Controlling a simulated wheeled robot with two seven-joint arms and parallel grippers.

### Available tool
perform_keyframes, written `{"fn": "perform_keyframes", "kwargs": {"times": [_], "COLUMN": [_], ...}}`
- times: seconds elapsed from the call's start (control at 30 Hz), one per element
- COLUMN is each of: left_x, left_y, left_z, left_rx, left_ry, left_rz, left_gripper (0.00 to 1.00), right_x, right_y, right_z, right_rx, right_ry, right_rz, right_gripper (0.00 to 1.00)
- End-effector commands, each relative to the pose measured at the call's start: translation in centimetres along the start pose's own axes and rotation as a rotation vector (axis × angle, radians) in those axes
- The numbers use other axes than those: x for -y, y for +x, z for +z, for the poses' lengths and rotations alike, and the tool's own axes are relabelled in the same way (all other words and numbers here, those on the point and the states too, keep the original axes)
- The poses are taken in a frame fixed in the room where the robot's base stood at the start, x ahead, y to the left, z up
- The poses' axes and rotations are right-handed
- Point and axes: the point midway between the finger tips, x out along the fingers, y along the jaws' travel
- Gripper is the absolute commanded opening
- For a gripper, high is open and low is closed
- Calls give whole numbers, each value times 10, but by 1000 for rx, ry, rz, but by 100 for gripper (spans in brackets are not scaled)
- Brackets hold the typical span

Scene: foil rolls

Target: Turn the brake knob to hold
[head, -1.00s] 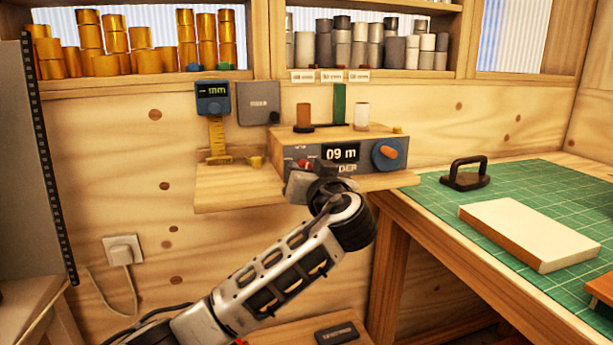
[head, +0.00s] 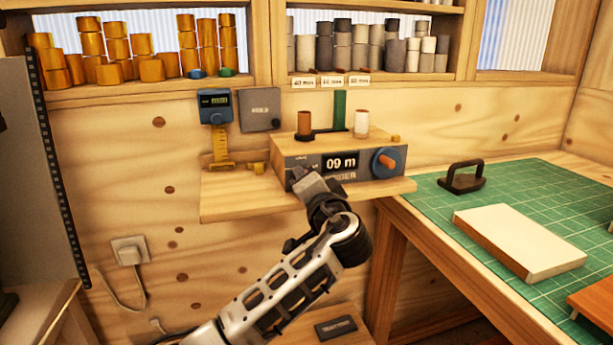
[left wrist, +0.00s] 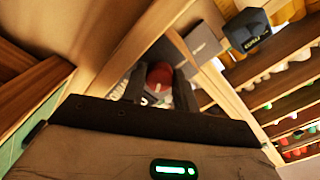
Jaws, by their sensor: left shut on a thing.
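The winder box (head: 347,166) stands on a wooden wall shelf, and its display reads "09 m". The red brake knob (left wrist: 160,76) shows between the fingers in the left wrist view, with a pale mark on its face. In the head view the knob is hidden behind my left gripper (head: 306,181), which is at the left part of the box front. That gripper is shut on the knob. I cannot read the knob's setting. My right gripper is not in view.
A blue crank disc (head: 385,162) with an orange handle is on the right of the box front. A brown spool (head: 304,125) and a white spool (head: 361,123) stand on top. A blue gauge (head: 215,106) hangs left. A green cutting mat (head: 500,195) lies right.

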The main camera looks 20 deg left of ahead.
Motion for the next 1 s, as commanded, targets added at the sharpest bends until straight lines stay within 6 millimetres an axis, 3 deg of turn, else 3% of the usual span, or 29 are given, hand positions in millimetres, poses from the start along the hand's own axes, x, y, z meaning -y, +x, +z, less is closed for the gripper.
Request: {"fn": "perform_keyframes", "kwargs": {"times": [0.6, 0.63, 0.7, 1.0], "left_x": [-2, -2, -2, -5], "left_y": [-1, -1, 0, -1], "left_z": [1, 1, 1, 2], "left_rx": [1, 1, 1, 2], "left_ry": [46, 46, 46, 47], "left_rz": [2, 2, 3, 9], "left_gripper": [7, 35, 52, 52], "right_x": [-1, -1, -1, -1], "right_y": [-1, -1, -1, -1], "right_z": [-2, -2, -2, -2], "right_rx": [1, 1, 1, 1], "right_ry": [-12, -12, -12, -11], "right_rz": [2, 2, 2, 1], "right_gripper": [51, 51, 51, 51]}}
